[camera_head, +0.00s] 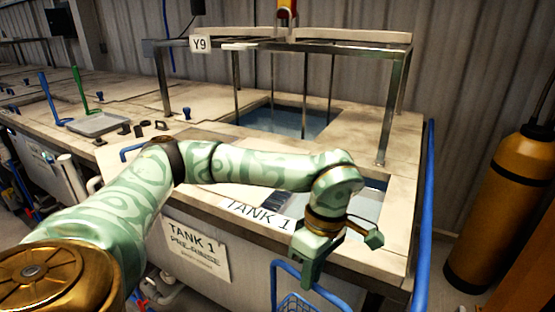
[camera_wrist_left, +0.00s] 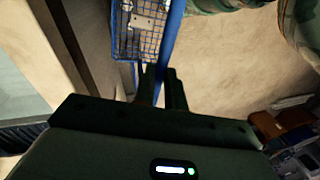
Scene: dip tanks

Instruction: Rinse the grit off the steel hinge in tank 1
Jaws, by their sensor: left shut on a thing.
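A blue wire basket (camera_head: 297,303) with a tall blue handle (camera_head: 279,283) hangs at the lower edge of the head view, in front of tank 1's front wall. My left gripper (camera_head: 308,280) is shut on the handle; its fingertips (camera_wrist_left: 163,72) close around the blue bar in the left wrist view. The basket (camera_wrist_left: 128,44) there holds a flat pale metal plate with holes, the steel hinge (camera_wrist_left: 146,22). I cannot make out grit on it. Tank 1 (camera_head: 368,203) is an open water-filled basin behind the gripper, partly hidden by my arm. My right gripper is out of view.
A second basin (camera_head: 290,122) lies behind, under a metal frame (camera_head: 397,85) marked Y9. A grey tray (camera_head: 97,124) and small dark parts (camera_head: 161,125) sit on the counter at left. A blue rail (camera_head: 424,200) and yellow cylinder (camera_head: 500,200) stand at right.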

